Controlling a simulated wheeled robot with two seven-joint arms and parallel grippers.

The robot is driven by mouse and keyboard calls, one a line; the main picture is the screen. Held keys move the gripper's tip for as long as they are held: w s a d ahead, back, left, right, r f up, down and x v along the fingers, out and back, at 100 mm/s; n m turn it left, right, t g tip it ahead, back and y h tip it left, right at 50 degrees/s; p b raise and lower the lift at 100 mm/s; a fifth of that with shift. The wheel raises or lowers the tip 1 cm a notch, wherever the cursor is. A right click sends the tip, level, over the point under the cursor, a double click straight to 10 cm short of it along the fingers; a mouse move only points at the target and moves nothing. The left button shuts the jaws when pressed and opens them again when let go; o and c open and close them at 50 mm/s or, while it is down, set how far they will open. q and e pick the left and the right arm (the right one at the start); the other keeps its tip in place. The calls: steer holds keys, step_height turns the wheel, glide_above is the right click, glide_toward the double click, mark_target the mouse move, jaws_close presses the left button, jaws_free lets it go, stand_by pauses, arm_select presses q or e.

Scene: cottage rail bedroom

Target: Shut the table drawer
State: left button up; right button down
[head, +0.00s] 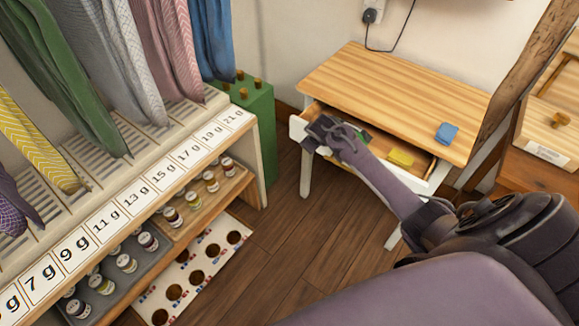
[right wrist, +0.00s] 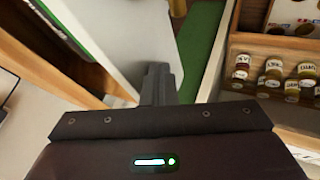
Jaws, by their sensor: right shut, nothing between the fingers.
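The small wooden table (head: 400,85) stands against the wall, and its drawer (head: 297,128) is pulled out, with its white front facing the room. A yellow item (head: 401,157) and a green item (head: 362,136) lie in the drawer. My right gripper (head: 318,128) is shut and empty at the left part of the drawer front, and the arm hides much of that front. In the right wrist view the shut fingers (right wrist: 158,80) are close beside the outer face of the white drawer front (right wrist: 115,40); I cannot tell whether they touch it. My left gripper is not in view.
A blue item (head: 447,133) lies on the tabletop. A green box (head: 255,125) with wooden pegs stands left of the table. A rack with hanging ties and small jars (head: 172,215) fills the left side. The wooden floor (head: 285,235) between is clear.

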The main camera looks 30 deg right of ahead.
steer(key=w+d+b, duration=0.1)
steer(key=d, duration=0.2)
steer(key=w+d+b, duration=0.1)
steer(key=d, duration=0.2)
steer(key=w+d+b, duration=0.1)
steer(key=d+b, duration=0.1)
steer(key=d, duration=0.1)
steer(key=shift+w+f, duration=0.15)
steer(key=shift+w, duration=0.2)
steer(key=shift+w+d, duration=0.25)
steer(key=shift+d, duration=0.25)
